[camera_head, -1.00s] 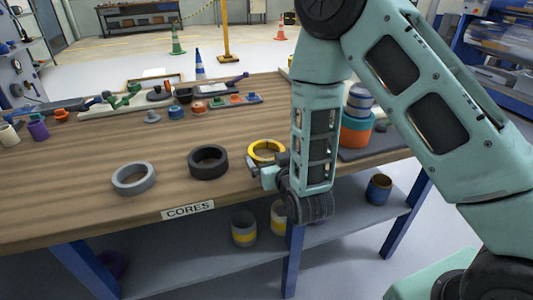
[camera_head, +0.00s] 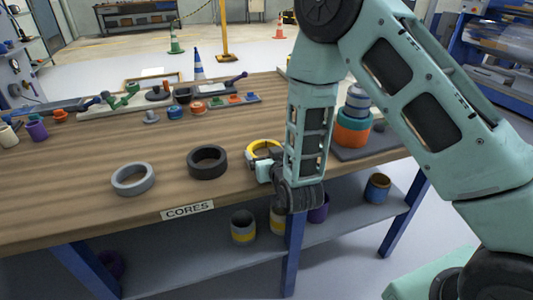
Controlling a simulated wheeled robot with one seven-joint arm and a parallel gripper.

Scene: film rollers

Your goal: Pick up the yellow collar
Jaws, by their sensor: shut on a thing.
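The yellow collar (camera_head: 262,146) is a ring on the wooden table near its front edge, to the right of the black ring. My gripper (camera_head: 264,165) is at the collar's near side, shut on it. My wrist hides part of the collar's right side. I cannot tell whether the collar is clear of the table top.
A black ring (camera_head: 207,175) and a grey ring (camera_head: 133,192) lie to the left on the table (camera_head: 60,195). Stacked orange, teal and blue rings (camera_head: 352,131) stand to the right on a dark mat. Small coloured parts sit along the back. A "CORES" label (camera_head: 187,210) marks the front edge.

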